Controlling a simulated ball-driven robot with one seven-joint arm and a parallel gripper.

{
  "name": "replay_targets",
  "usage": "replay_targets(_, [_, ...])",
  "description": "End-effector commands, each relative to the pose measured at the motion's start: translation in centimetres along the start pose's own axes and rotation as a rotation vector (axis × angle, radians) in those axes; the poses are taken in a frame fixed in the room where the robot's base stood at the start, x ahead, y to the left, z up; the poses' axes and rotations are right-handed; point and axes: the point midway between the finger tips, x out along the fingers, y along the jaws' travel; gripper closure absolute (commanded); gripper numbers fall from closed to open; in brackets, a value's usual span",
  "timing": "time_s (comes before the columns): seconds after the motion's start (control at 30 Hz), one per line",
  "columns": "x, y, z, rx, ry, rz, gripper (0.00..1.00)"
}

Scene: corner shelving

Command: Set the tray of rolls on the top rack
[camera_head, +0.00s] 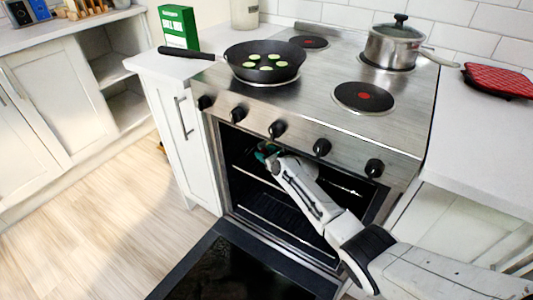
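The oven (390,200) stands open with its dark door (235,270) folded down. My arm reaches into the upper part of the oven opening. My gripper (264,153) is at the upper left of the cavity, close under the knob panel, and shows only as a small dark and teal shape. Its fingers are too small and hidden to tell whether they are open or shut. An upper rack (255,178) shows partly behind my arm, and another rack (270,212) lies lower down. No tray of rolls can be made out.
A black frying pan (264,60) with green slices and a lidded pot (395,45) stand on the stove. A green box (179,28) and a red pad (498,80) are on the side counters. The wooden floor (100,235) at left is clear.

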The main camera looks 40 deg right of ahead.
Motion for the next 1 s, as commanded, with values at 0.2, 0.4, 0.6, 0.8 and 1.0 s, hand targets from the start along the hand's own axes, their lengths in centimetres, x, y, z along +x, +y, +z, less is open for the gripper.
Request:
replay_targets(0.2, [0.0,0.0,0.0,0.0,0.0,0.0,0.43])
replay_targets(0.4, [-0.3,0.0,0.1,0.0,0.0,0.0,0.43])
replay_targets(0.6, [-2.5,0.1,0.4,0.003,-0.001,0.001,0.43])
replay_targets(0.8, [-5.8,0.1,-0.8,0.003,0.0,-0.001,0.43])
replay_targets(1.0, [-9.3,0.3,-2.4,0.004,0.001,-0.001,0.43])
